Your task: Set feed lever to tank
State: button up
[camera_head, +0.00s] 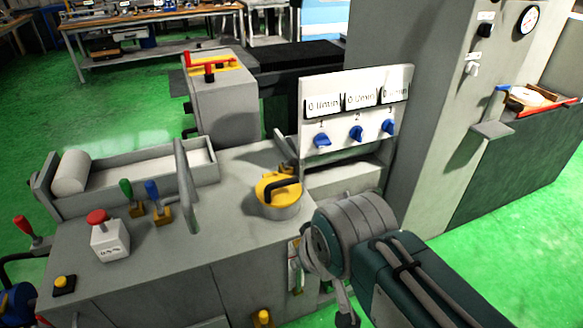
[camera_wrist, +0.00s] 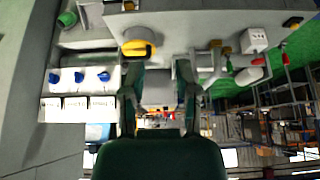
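No lever can be read as the feed lever or tank setting. A green lever (camera_head: 127,190) and a blue lever (camera_head: 153,192) stand on yellow bases on the grey machine top (camera_head: 235,175). A red lever (camera_head: 208,68) sits on a yellow plate at the back. A round yellow dial with a black handle (camera_head: 279,192) is near the machine's right edge, and its yellow part shows in the wrist view (camera_wrist: 139,48). My gripper (camera_wrist: 157,70) is open and empty, its fingers apart. In the head view it is partly hidden below my wrist.
A white panel (camera_head: 355,108) with three blue knobs and flow readouts stands behind the dial. A red-topped stop box (camera_head: 109,240) is at the left of the machine top. A tall grey cabinet (camera_head: 425,130) stands to the right. Green floor is open at far left.

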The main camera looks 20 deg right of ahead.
aim_at(293, 162)
jog(key=i+l, duration=0.1)
jog(key=l, duration=0.25)
jog(key=i+l, duration=0.15)
jog(key=l, duration=0.25)
jog(key=i+l, duration=0.1)
jog(key=l, duration=0.25)
jog(key=i+l, duration=0.1)
jog(key=l, duration=0.3)
jog(key=i+l, duration=0.15)
jog(key=l, duration=0.2)
